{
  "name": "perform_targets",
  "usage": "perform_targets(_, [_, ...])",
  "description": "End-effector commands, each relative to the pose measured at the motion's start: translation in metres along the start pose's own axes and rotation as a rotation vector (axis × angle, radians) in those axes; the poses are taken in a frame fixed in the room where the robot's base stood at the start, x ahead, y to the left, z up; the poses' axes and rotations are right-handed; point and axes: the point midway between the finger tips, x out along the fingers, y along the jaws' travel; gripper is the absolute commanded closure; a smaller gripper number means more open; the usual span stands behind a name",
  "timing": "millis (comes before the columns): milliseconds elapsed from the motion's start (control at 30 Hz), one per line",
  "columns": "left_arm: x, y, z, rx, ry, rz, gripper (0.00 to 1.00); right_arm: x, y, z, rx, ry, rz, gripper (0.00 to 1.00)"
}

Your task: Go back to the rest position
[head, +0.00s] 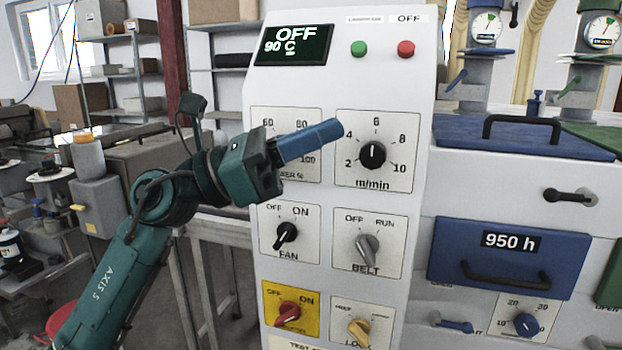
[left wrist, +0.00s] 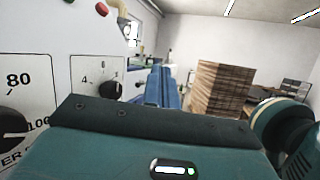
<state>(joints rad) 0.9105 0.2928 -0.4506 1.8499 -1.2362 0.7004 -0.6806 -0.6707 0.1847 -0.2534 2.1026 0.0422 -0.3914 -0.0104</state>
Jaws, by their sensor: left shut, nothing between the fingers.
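My left gripper (head: 322,137) has blue fingers closed together with nothing between them. In the head view it is in front of the white control panel (head: 345,25), pointing right and slightly up. It covers part of the power dial plate, whose knob is hidden. Its fingertips end just left of the m/min knob (head: 372,154); whether they touch the panel I cannot tell. In the left wrist view the blue fingers (left wrist: 160,85) also appear shut, beside the panel face (left wrist: 40,55). My right gripper is in neither view.
The panel carries a display reading OFF and 90 C (head: 293,45), a fan knob (head: 286,236), a belt knob (head: 367,250), a red knob (head: 287,314) and a yellow knob (head: 359,331). A blue 950 h drawer (head: 510,257) is at right. Shelves (head: 130,60) stand behind at left. Stacked brown boards (left wrist: 222,90) show in the wrist view.

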Motion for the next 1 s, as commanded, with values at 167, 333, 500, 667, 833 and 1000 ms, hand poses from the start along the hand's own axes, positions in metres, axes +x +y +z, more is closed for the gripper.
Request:
perform_targets(167, [-0.049,0.023,-0.049,-0.572,-0.283,0.134,1.00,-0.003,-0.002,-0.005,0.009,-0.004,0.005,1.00])
perform_targets(333, [-0.112,0.042,-0.113,-1.089,-0.566,0.315,1.00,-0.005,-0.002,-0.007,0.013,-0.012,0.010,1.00])
perform_targets(500, [-0.186,0.037,-0.202,-1.575,-0.872,0.547,1.00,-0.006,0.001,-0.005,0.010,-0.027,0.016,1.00])
perform_targets(667, [-0.255,-0.006,-0.293,-1.974,-1.188,0.804,1.00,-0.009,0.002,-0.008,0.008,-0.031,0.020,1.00])
perform_targets(833, [-0.310,-0.081,-0.370,-2.274,-1.510,1.073,1.00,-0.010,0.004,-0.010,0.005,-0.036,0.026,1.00])
perform_targets(1000, [-0.338,-0.145,-0.410,2.276,1.634,-1.187,1.00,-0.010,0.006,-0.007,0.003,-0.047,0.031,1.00])
